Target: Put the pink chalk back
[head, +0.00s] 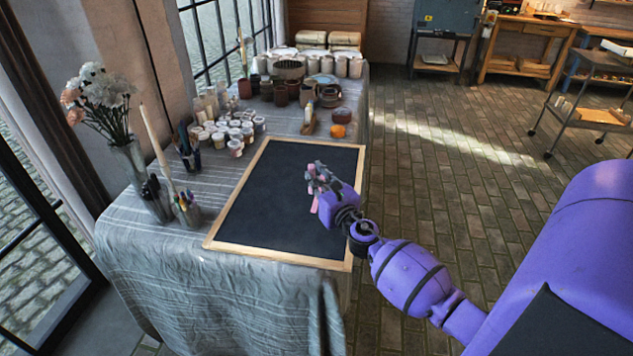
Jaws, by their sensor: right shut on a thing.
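My right gripper (317,183) is over the upper right part of the framed blackboard (262,205) on the table. It is shut on the pink chalk (314,205), a small part of which shows below the fingers. The fingers hide the rest of the chalk. I cannot tell whether the chalk touches the board. A small holder (309,122) with upright coloured pieces stands beyond the board's far edge; its contents are too small to make out. My left gripper is not in view.
Paint jars (236,147) crowd the table beyond the board's left side. Cups of pens and brushes (187,208) and a flower vase (128,160) stand at the left. An orange round thing (338,131) and brown pots (280,94) stand behind. The cloth-covered table (190,265) ends right of the board.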

